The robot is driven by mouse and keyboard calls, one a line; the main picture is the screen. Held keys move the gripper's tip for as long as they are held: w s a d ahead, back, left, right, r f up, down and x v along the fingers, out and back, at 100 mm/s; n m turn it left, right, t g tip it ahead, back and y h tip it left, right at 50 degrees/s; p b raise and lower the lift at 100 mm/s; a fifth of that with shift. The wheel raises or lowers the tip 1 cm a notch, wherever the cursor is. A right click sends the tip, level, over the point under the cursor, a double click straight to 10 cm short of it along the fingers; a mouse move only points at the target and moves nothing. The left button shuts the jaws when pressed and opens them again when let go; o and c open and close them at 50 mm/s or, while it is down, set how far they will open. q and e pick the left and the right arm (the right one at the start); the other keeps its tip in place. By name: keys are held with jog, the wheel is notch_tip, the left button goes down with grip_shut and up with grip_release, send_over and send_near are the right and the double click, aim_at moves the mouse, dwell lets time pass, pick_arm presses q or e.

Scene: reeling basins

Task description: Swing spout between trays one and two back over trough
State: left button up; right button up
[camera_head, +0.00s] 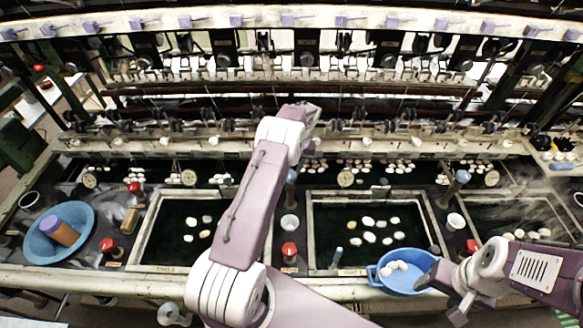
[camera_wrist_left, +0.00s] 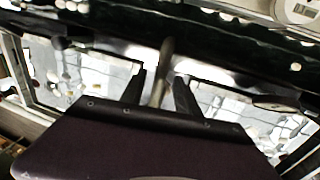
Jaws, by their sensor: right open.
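A spout post with a blue-grey cap (camera_head: 291,176) stands on the strip between the left and middle trays, partly hidden by my left arm. My left arm reaches over that strip; its gripper is mostly hidden behind its own wrist in the head view. In the left wrist view, the two dark fingers of my left gripper (camera_wrist_left: 162,92) stand apart. A thin tan rod (camera_wrist_left: 164,62), apparently the spout, shows between them with gaps on both sides. I cannot tell whether they touch it. My right gripper (camera_head: 441,296) is open beside a blue bowl.
The middle tray (camera_head: 312,238) and the left tray (camera_head: 148,225) hold dark water with white cocoons. The blue bowl (camera_head: 405,285) holds cocoons at the front edge. A blue basin (camera_head: 42,245) with an orange-brown cylinder sits left.

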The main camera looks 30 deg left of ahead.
pick_arm(q)
notch_tip(320, 180, up, 9)
jog(key=d+b, duration=0.1)
jog(key=shift+w+d, duration=0.3)
jog(key=shift+w, duration=0.15)
jog(key=s+d+n+b, duration=0.1)
jog(key=s+d+n, duration=0.3)
jog(key=s+n, duration=0.4)
jog(key=s+d+f+n+t+h+b, duration=0.1)
jog(key=s+d+n, duration=0.4)
jog(key=s+n, duration=0.4)
jog(key=s+d+n+t+h+b, duration=0.1)
jog(key=s+d+n, duration=0.3)
jog(key=s+n, duration=0.4)
jog(key=n, duration=0.5)
jog(key=shift+s+d+f+n, duration=0.3)
jog(key=shift+s+d+f, duration=0.05)
jog(key=shift+s+d, duration=0.05)
